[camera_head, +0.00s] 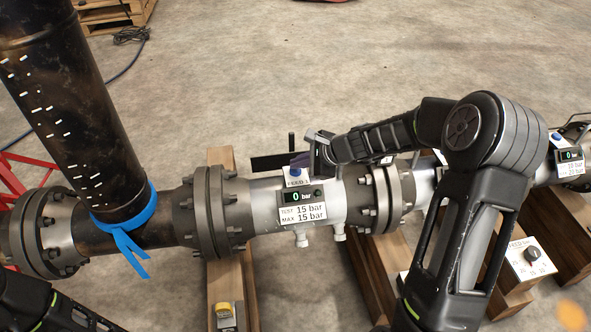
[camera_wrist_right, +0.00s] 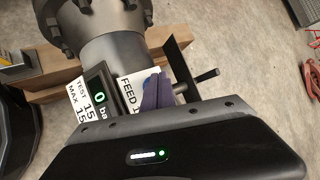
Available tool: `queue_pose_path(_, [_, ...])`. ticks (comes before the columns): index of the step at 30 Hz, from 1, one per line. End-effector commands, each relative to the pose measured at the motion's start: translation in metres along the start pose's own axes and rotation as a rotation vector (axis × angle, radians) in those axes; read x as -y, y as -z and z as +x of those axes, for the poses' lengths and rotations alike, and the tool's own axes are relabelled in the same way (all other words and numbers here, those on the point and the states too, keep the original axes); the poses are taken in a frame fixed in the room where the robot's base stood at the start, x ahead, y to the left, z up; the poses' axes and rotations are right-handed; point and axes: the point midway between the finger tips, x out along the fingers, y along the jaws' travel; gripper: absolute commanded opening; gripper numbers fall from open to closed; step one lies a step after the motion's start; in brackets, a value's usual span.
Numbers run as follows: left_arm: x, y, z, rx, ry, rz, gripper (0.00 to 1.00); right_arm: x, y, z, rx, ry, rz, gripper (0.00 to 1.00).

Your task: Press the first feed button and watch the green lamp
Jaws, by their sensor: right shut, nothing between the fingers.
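The feed 1 box (camera_head: 297,181) sits on the white pipe section, with a blue button (camera_head: 295,171) on its top. My right gripper (camera_head: 303,160) is shut and empty, its purple fingertips close behind and above the button. In the right wrist view the fingertips (camera_wrist_right: 157,92) overlap the feed 1 label and hide most of the blue button; I cannot tell if they touch it. The display (camera_head: 297,197) reads 0 bar. A small lamp (camera_head: 318,192) beside it looks dark green; I cannot tell if it is lit. Only part of my left arm shows at lower left.
A plate (camera_head: 283,201) reads test 15 bar, max 15 bar. A black handle (camera_head: 291,143) stands behind the box. A second display (camera_head: 570,155) reads 0 at far right, and a dial box (camera_head: 531,258) stands lower right. A dark pipe (camera_head: 70,110) rises left.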

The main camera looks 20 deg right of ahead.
Motion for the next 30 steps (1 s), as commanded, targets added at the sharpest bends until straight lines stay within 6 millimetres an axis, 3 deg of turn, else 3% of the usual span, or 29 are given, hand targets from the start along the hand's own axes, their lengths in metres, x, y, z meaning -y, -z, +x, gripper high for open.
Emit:
queue_pose_path(21, [0.002,0.000,0.005,0.000,0.000,0.000,0.64,-0.003,0.003,0.004,-0.001,-0.001,0.000,0.00])
queue_pose_path(30, [-0.002,0.000,-0.005,0.000,0.000,0.000,0.64,0.003,-0.003,-0.005,-0.001,0.000,0.000,0.00])
